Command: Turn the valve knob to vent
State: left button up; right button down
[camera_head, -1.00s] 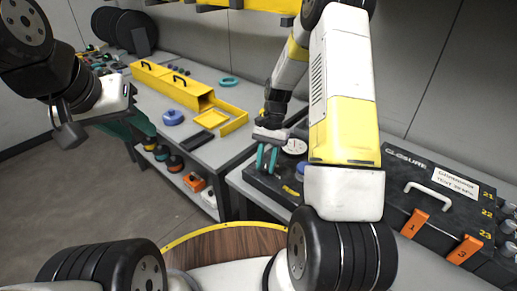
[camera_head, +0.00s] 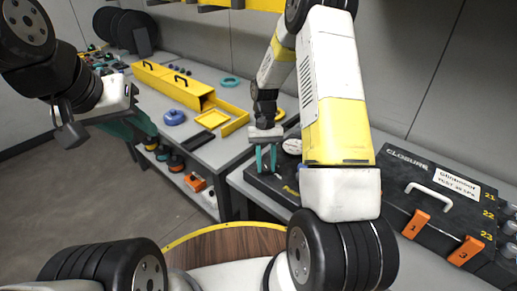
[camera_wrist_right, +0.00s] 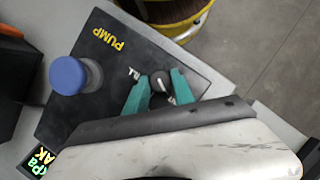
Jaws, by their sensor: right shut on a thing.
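The valve knob (camera_wrist_right: 159,82) is a small dark round knob with a white pointer line, set on a black pump panel (camera_wrist_right: 118,75). Lettering beside it is partly covered and reads like "FILL". My right gripper (camera_wrist_right: 158,88) has its teal fingers on both sides of the knob and is shut on it. In the head view, my right gripper (camera_head: 266,168) points down at the panel and the knob is hidden. My left gripper (camera_head: 144,124) is at the left, away from the panel, and its finger gap is unclear.
A blue knob (camera_wrist_right: 68,75) stands up from the panel near the valve knob. A white gauge (camera_head: 292,146) sits beside my right gripper. A black closure case (camera_head: 425,178) with orange latches lies to the right. A yellow box (camera_head: 172,84) lies on the bench behind.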

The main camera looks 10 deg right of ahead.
jog(key=c, duration=1.1)
grip_release()
jog(key=shift+v, duration=3.9)
jog(key=shift+r, duration=0.1)
